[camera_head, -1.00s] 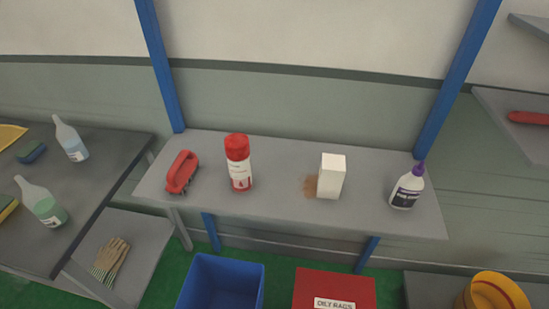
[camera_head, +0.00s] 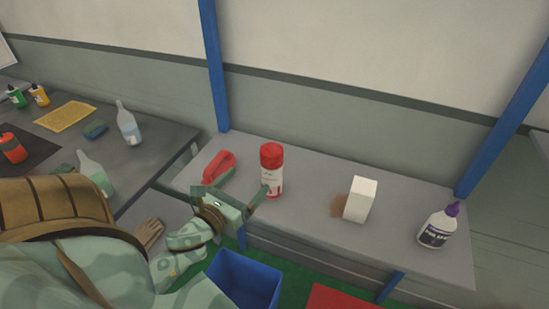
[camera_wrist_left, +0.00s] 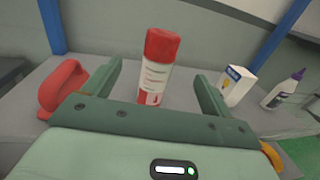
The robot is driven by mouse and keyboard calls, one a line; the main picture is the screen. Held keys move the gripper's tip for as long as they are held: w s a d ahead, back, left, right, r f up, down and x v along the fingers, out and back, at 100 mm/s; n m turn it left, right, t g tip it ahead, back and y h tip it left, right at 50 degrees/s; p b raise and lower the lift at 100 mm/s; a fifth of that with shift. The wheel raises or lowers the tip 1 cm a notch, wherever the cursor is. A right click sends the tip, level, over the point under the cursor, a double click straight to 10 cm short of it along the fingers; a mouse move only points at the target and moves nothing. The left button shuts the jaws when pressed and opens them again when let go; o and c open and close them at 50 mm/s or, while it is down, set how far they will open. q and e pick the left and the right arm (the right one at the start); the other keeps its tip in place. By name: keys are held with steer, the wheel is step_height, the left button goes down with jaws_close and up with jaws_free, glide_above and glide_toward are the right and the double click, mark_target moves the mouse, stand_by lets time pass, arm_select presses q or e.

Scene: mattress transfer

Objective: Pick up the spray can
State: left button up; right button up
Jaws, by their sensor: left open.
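The spray can (camera_head: 271,172) stands upright on the grey bench, with a red cap and a white and red body. In the left wrist view the can (camera_wrist_left: 157,70) shows ahead, between the two finger lines. My left gripper (camera_head: 244,184) is open and empty, just in front and to the left of the can, one finger overlapping its lower edge in the head view. I cannot tell whether that finger touches it. My right gripper is not in view.
A red brush (camera_head: 218,167) lies close left of the can, partly behind my gripper. A white box (camera_head: 361,199) and a purple-capped bottle (camera_head: 438,228) stand to the right on the bench (camera_head: 315,190). A blue bin (camera_head: 246,279) is below. A dark table (camera_head: 165,137) with bottles is at left.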

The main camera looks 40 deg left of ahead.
mark_target(264, 163)
arm_select(q)
steer(key=w, duration=0.5)
steer(key=w+a+p, duration=0.1)
steer(key=w, duration=0.1)
steer(key=shift+w+a, duration=0.1)
steer(key=shift+w, duration=0.3)
steer(key=w, duration=0.6)
steer(key=shift+a+f+p, duration=0.15)
steer(key=shift+a+p, duration=0.15)
steer(key=c, duration=1.6)
steer(key=shift+c, duration=0.2)
